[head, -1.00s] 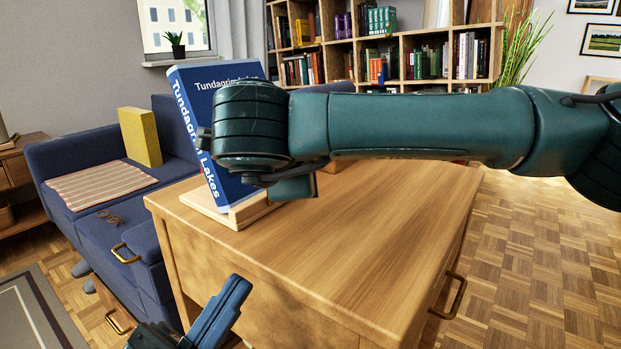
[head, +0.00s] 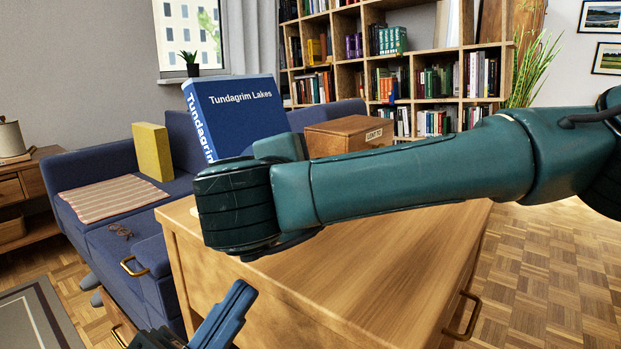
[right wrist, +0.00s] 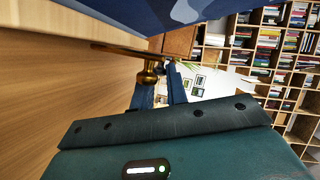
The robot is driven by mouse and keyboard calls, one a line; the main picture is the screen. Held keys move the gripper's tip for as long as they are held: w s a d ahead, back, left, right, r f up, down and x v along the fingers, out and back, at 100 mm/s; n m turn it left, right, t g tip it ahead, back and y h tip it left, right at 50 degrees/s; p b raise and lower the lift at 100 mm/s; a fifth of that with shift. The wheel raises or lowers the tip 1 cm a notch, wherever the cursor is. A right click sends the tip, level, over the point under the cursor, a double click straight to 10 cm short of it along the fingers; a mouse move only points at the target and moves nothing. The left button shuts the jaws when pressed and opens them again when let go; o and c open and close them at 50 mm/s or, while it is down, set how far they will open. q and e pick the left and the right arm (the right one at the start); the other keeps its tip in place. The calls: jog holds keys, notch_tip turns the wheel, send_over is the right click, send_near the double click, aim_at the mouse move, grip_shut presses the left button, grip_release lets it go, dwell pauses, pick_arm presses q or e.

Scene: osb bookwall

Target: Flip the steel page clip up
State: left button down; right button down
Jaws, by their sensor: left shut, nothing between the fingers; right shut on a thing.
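A blue book titled "Tundagrim Lakes" (head: 235,112) stands near the far left corner of the wooden table. My right wrist hides its lower part and most of its stand. In the right wrist view, the fingers of my right gripper (right wrist: 162,88) are shut around a small shiny metal piece (right wrist: 150,72) under the book's dark blue edge (right wrist: 200,12). It looks golden here; I take it as the page clip, but its tilt is unclear. My left gripper (head: 240,296) is shut and empty, low in front of the table, apart from the book.
The table (head: 370,270) has a bare top to the right of my right wrist. A wooden box (head: 345,138) stands behind the book. A blue sofa (head: 105,240) is at the left, and a bookcase (head: 400,60) stands at the back.

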jog(key=c, duration=1.4)
grip_release()
